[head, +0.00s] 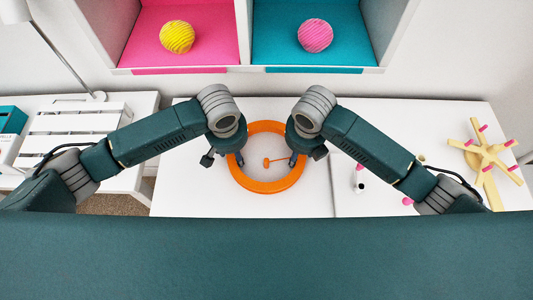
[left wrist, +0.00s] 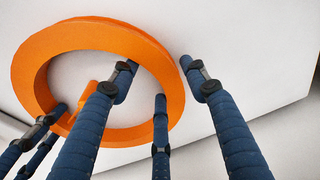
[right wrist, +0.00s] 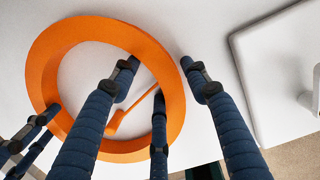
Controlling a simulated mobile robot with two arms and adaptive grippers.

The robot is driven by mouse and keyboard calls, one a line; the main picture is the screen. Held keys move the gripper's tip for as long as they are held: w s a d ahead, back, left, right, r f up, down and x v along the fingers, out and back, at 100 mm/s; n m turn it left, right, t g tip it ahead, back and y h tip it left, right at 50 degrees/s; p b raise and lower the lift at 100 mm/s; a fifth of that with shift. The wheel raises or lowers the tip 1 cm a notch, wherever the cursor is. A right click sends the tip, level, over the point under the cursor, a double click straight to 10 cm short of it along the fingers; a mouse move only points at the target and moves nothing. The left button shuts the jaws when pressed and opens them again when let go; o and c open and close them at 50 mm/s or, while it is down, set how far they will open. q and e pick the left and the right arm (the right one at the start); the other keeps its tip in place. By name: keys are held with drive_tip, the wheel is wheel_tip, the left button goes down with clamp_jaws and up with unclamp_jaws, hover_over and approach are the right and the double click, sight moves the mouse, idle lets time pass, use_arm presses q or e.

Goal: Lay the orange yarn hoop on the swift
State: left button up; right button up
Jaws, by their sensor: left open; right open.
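The orange hoop (head: 267,186) lies flat on the white table, also in the left wrist view (left wrist: 25,75) and right wrist view (right wrist: 38,75). My left gripper (head: 224,158) is open at its left side, with one finger inside the ring and one outside; its fingertips (left wrist: 158,68) straddle the rim. My right gripper (head: 306,157) is open at the right side; its fingertips (right wrist: 160,68) straddle the rim likewise. I cannot tell whether any finger touches the hoop. The swift (head: 487,155), pale yellow arms with pink pegs, stands at the table's right end.
A small orange piece with a thin stick (head: 267,162) lies inside the hoop. A white seam divides the table right of the hoop. Small black-and-white and pink items (head: 360,183) lie beside my right arm. Shelf cubbies with yarn balls (head: 315,36) stand behind; a slatted white stand (head: 75,122) is left.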

use_arm(q)
drive_tip(key=c, duration=1)
use_arm(e)
drive_tip(key=c, duration=1)
use_arm(q)
drive_tip(key=shift+r, duration=0.1)
use_arm(e)
drive_tip(key=shift+r, duration=0.1)
